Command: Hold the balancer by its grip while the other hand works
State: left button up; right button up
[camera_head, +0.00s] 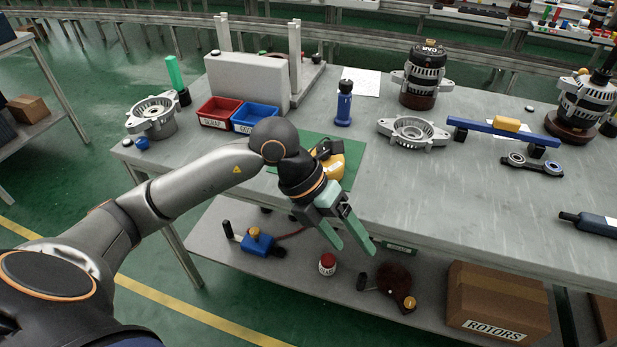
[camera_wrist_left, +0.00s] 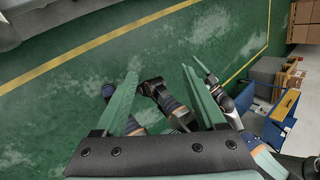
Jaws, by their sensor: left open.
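My left gripper (camera_head: 355,243) is open and empty, above the lower shelf in front of the bench's near edge. Its two green fingers point down and to the right, and also show apart in the left wrist view (camera_wrist_left: 160,72), with green floor and dark parts of my own body beyond them. I cannot tell for sure which thing is the balancer. A yellow and black device (camera_head: 331,164) lies on the green mat (camera_head: 352,150), partly hidden behind my left wrist. No grip is between the fingers. My right gripper is not seen in the head view.
The bench (camera_head: 420,205) carries red (camera_head: 218,112) and blue (camera_head: 255,117) bins, alternator parts and a blue bar (camera_head: 503,131). On the lower shelf are a blue vise-like tool (camera_head: 262,243), a red-capped jar (camera_head: 327,264), a dark red disc (camera_head: 396,283) and a ROTORS box (camera_head: 497,301).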

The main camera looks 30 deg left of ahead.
pick_arm(q)
jog(key=w+a+r+n+t+y, duration=0.2)
jog(key=a+y, duration=0.2)
jog(key=a, duration=0.2)
jog(key=w+a+r+n+t+y, duration=0.1)
jog(key=w+a+r+y, duration=0.25)
jog(key=a, duration=0.35)
jog(key=x, duration=0.8)
jog(key=s+x, duration=0.1)
jog(key=x, duration=0.3)
jog(key=shift+f+p, duration=0.4)
jog(key=shift+f, duration=0.05)
grip_shut()
grip_release()
dwell(0.3)
